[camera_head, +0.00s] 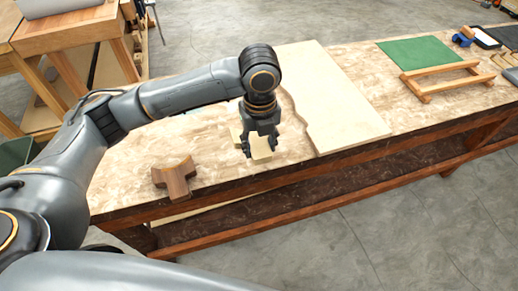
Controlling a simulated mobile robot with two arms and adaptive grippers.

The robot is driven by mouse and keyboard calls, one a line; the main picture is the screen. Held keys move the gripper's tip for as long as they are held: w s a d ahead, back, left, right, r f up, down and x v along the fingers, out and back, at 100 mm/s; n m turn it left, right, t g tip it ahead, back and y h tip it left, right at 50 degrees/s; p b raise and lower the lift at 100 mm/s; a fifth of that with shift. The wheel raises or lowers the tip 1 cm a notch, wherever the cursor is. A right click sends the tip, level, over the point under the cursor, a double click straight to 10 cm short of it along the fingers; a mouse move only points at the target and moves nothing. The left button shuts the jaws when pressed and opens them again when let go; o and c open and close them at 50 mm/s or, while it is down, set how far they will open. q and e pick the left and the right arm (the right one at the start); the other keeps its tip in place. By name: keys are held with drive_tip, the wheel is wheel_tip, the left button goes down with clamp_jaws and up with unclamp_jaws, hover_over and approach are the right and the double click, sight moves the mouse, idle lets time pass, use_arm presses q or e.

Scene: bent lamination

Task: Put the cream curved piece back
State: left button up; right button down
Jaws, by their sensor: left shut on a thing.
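My left gripper (259,150) points down over the near part of the workbench, left of a large pale board. It is shut on the cream curved piece (262,143), which shows between and behind the fingers. The fingers hide part of its shape, and I cannot tell whether it touches the bench top. A brown wooden block with a curved hollow (176,180) lies on the bench to the left of the gripper, near the front edge. My right gripper is not in view.
The large pale board (345,110) with a wavy left edge covers the bench middle. Bare bench (215,165) lies between block and gripper.

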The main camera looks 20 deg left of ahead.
sight(259, 144)
use_arm(q)
drive_tip(key=w+f, duration=0.1)
drive_tip(key=f, duration=0.1)
drive_tip(key=w+a+f, duration=0.1)
drive_tip(key=w+f, duration=0.1)
drive_tip(key=shift+w+f, duration=0.2)
drive_tip(key=shift+f, duration=0.05)
drive_tip(key=shift+f+p, duration=0.4)
drive_tip(key=shift+f, duration=1.2)
drive_tip(key=shift+f, duration=0.1)
drive_tip(key=o, duration=1.1)
drive_tip(key=shift+o, duration=0.2)
wheel_tip(259, 144, up, 12)
drive_tip(key=shift+r+b, duration=0.15)
drive_tip(key=shift+b, duration=0.3)
